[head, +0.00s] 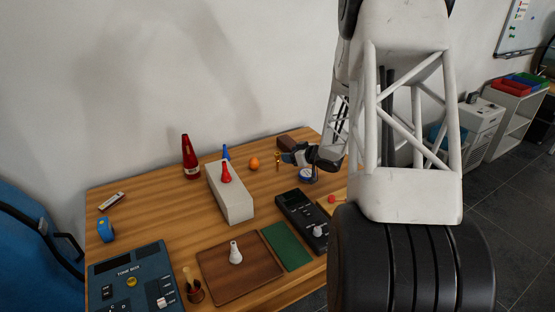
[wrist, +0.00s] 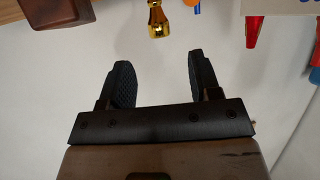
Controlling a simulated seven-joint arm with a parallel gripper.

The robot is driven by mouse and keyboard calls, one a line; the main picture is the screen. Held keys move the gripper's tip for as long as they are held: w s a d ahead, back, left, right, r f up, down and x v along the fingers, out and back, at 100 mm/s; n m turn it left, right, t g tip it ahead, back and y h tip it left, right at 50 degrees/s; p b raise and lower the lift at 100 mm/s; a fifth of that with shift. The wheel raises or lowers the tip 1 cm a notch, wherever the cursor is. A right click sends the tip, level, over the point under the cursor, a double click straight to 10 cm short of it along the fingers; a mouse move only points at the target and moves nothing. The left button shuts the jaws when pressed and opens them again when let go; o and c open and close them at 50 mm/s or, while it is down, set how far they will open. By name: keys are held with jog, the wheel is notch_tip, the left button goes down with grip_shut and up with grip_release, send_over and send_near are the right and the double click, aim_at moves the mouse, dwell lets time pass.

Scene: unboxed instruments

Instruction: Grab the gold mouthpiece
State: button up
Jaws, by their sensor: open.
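The gold mouthpiece (head: 277,159) stands on the wooden table near its back edge in the head view, small and shiny. In the wrist view the gold mouthpiece (wrist: 158,20) shows at the top, just beyond my fingertips and roughly in line with the gap between them; its upper end is cut off. My gripper (head: 288,157) is close to its right in the head view. In the wrist view my gripper (wrist: 157,75) has its two dark fingers apart with nothing between them.
An orange ball (head: 254,163) lies left of the mouthpiece. A pale block (head: 236,203) with a red mouthpiece-like piece (head: 226,173) on it is farther left. A brown box (head: 286,143) is behind my gripper.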

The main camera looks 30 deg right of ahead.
aim_at(277, 153)
jog(key=shift+x, duration=1.3)
jog(key=shift+w+a, duration=0.1)
jog(key=shift+x, duration=2.55)
jog(key=c, duration=1)
jog(key=shift+c, duration=0.2)
jog(key=shift+r, duration=0.1)
jog(key=shift+r, duration=4.95)
